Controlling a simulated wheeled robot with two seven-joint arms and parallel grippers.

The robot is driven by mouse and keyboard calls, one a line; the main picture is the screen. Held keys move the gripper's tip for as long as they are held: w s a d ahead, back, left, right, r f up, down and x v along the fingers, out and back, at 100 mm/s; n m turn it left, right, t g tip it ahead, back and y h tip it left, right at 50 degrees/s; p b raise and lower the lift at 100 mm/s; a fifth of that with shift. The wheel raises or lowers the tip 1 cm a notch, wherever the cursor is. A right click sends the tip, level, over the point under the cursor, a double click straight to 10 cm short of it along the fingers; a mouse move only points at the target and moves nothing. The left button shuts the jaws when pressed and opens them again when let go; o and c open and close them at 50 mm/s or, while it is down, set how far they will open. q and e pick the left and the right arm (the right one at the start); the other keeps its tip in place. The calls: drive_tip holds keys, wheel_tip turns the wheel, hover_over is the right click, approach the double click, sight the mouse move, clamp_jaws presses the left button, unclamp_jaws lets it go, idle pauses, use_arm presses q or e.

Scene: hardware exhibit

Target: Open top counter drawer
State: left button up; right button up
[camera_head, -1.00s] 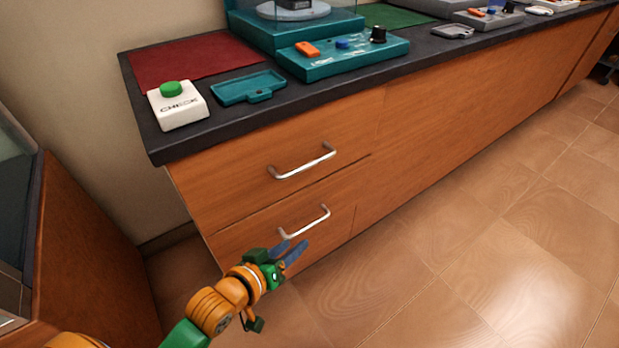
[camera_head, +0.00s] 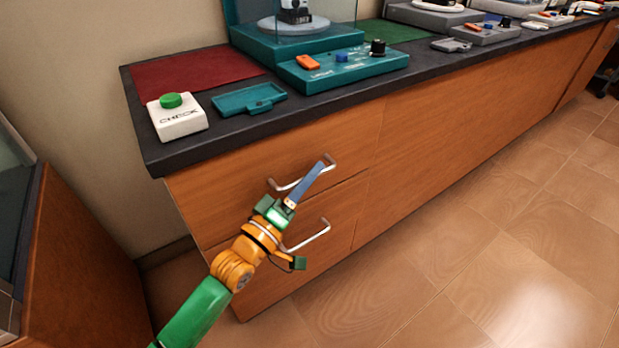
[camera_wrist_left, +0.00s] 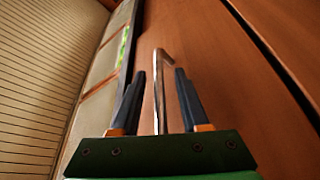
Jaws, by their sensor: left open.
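The top counter drawer (camera_head: 235,178) has a wooden front and looks closed. Its silver bar handle (camera_head: 328,160) is partly covered by my left gripper (camera_head: 318,170) in the head view. In the left wrist view the handle (camera_wrist_left: 160,75) runs between the two blue-grey fingers of the left gripper (camera_wrist_left: 160,88), which are apart with a gap on each side of the bar. My left gripper is open. The lower drawer's handle (camera_head: 318,236) shows below, close to my left wrist. My right gripper is not in view.
The dark countertop (camera_head: 225,128) overhangs the drawers. On it stand a white box with a green button (camera_head: 178,118), a teal tray (camera_head: 250,98) and a teal control panel (camera_head: 340,68). A wooden cabinet (camera_head: 85,260) stands at left. The tiled floor (camera_head: 450,250) in front is clear.

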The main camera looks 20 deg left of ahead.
use_arm(q)
drive_tip(key=shift+w, duration=0.1)
clamp_jaws()
idle(1.4)
